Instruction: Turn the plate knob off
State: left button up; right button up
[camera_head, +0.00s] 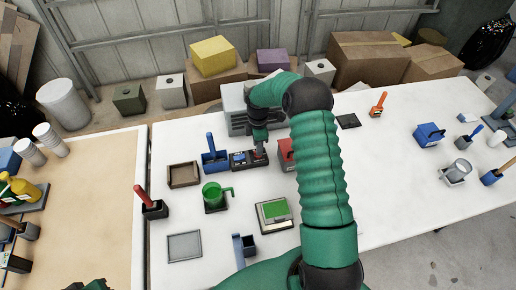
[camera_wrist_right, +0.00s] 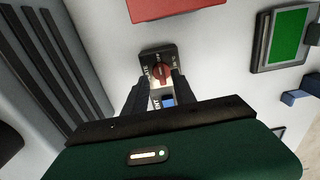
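The red plate knob (camera_wrist_right: 162,72) sits on a small dark plate with white lettering in the right wrist view. In that view my right gripper (camera_wrist_right: 160,84) is open, with one dark finger on each side of the knob's lower part. I cannot tell whether the fingers touch it. A blue patch (camera_wrist_right: 167,101) shows between the fingers. In the head view my right gripper (camera_head: 261,150) points down at the right end of a black panel (camera_head: 240,160) with a blue display. The knob is too small or hidden there. My left gripper cannot be made out.
A red box (camera_head: 286,155) stands close to the right of my gripper, and a grey box (camera_head: 236,112) behind it.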

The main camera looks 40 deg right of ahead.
notch_tip(320, 180, up, 15)
jog(key=shift+f, duration=0.2)
jog(key=s+a+m+t, duration=0.1)
jog(key=s+a+m, duration=0.2)
jog(key=a, duration=0.5)
jog(key=s+a+m, duration=0.2)
jog(key=a, duration=0.5)
jog(key=s+a+f+m+t, duration=0.1)
jog(key=s+a+f+m, duration=0.1)
jog(key=s+a+m, duration=0.5)
jog(key=shift+s+a+t, duration=0.3)
jog(key=shift+s+a, duration=0.7)
jog(key=shift+s, duration=1.45)
jog(key=shift+d+f, duration=0.1)
jog(key=shift+d, duration=0.1)
